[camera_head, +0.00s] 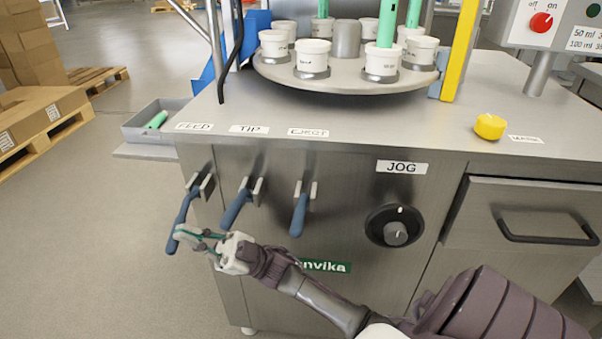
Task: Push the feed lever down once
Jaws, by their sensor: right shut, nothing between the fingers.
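The feed lever (181,219) is the leftmost of three blue-handled levers on the front of the steel machine, below the FEED label (194,126). Its handle slants down and to the left from its bracket. My right gripper (187,234) reaches in from the lower right, and its closed fingers are at the lower part of this handle, overlapping it in the picture. I cannot tell whether they touch it. The fingers hold nothing. My left gripper is out of view.
The tip lever (235,208) and eject lever (299,215) hang close to the right of the feed lever. A JOG knob (396,233) and drawer handle (545,238) are further right. A turntable (344,80) with white cups stands on top.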

